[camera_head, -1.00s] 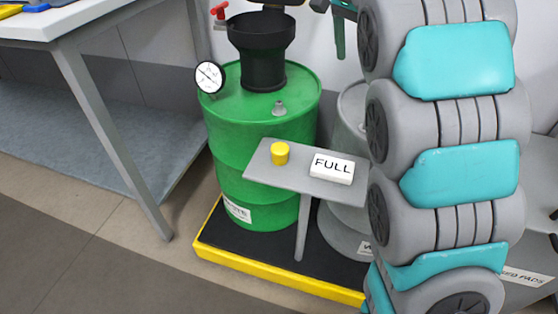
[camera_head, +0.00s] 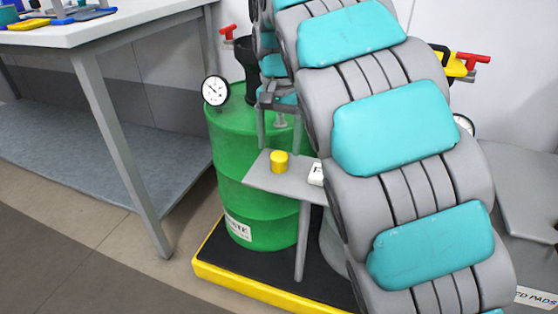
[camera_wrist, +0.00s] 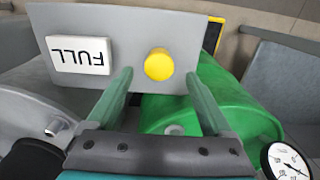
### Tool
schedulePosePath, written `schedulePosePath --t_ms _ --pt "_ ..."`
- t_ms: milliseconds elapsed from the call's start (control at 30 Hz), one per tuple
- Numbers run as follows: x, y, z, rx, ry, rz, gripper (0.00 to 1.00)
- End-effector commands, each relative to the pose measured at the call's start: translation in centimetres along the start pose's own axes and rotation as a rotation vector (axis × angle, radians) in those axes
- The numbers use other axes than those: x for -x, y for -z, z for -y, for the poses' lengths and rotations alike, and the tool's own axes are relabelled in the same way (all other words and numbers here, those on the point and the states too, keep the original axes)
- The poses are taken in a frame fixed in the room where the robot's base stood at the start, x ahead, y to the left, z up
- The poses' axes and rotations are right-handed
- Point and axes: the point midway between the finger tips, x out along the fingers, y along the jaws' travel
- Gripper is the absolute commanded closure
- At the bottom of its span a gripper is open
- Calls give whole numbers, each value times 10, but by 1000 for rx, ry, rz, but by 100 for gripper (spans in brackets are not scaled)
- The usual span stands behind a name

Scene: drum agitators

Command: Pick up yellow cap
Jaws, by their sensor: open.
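The yellow cap (camera_head: 279,161) is a small cylinder standing upright on a small grey shelf (camera_head: 268,182) in front of the green drum. It also shows in the wrist view (camera_wrist: 159,64), seen from above on the shelf. My gripper (camera_head: 272,112) is above and behind the shelf in the head view, partly hidden by my arm. In the wrist view my gripper (camera_wrist: 163,88) is open and empty. Its two fingers are spread, and the cap appears between and just beyond their tips, apart from both.
A white FULL block (camera_wrist: 81,55) sits beside the cap on the shelf. The green drum (camera_head: 240,160) carries a gauge (camera_head: 215,90) and a black funnel (camera_head: 247,62). A yellow-edged black pallet (camera_head: 265,285) lies beneath. A white table (camera_head: 110,30) stands at the left.

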Motion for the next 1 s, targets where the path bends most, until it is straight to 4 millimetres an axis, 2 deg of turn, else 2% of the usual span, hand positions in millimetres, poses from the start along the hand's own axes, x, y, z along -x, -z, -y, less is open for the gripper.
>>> schedulePosePath --t_ms 300,567,1000 --pt "-39 -4 -2 -2 -2 2 15" --pt "-42 -4 -2 -1 -2 1 15" --pt "-42 -4 -2 -1 -2 1 64"
